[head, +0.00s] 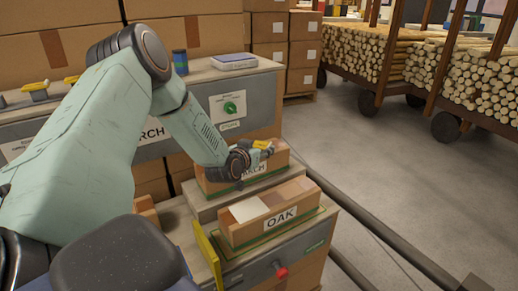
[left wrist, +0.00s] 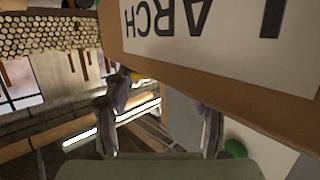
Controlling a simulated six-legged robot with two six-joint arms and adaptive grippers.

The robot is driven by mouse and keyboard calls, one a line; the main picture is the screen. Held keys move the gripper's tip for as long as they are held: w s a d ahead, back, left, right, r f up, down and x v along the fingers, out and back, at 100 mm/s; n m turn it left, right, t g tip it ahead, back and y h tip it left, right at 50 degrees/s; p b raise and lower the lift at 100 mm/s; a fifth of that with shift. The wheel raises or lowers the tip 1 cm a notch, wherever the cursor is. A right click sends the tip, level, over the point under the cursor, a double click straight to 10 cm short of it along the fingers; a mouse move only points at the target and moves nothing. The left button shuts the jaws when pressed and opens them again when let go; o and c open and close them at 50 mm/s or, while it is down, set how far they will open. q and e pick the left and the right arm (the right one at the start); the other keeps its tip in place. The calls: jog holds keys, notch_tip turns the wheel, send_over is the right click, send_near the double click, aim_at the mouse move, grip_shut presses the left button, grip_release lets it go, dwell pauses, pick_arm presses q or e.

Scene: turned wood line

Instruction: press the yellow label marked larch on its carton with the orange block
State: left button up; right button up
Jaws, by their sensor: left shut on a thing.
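The larch carton (head: 222,186) stands on the raised step behind the oak carton, with its white sign partly covered by my wrist. The sign reads upside down, close up, in the left wrist view (left wrist: 195,18). My left gripper (head: 263,150) is over the carton's top. It is shut on a small yellow-orange thing (head: 262,144), which looks like the orange block; only a sliver of it shows between the fingers in the left wrist view (left wrist: 145,83). I cannot make out the yellow larch label or whether the block touches the carton. My right gripper is not in view.
The oak carton (head: 240,235) stands in front, with a pale patch on top. A yellow upright panel (head: 207,256) and a red knob (head: 281,272) are at the bench front. A grey cabinet (head: 262,98) stands behind. Floor is open to the right, before the log carts (head: 365,60).

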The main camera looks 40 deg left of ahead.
pick_arm(q)
jog(key=shift+s+d+f, duration=0.1)
jog(key=shift+s+f, duration=0.1)
jog(key=shift+f, duration=0.25)
jog(key=shift+s+d+f, duration=0.1)
jog(key=shift+s+f, duration=0.1)
jog(key=shift+f, duration=0.2)
jog(key=o, duration=0.9)
jog(key=shift+w+a+f, duration=0.1)
jog(key=shift+w+f, duration=0.05)
jog(key=shift+f, duration=0.05)
jog(key=shift+s+r, duration=0.2)
jog(key=shift+s, duration=0.25)
jog(key=v, duration=0.4)
jog(key=shift+w+r, duration=0.15)
jog(key=shift+r, duration=0.2)
jog(key=shift+s+d+r, duration=0.4)
jog(key=shift+s+r, duration=0.35)
jog(key=shift+s, duration=0.15)
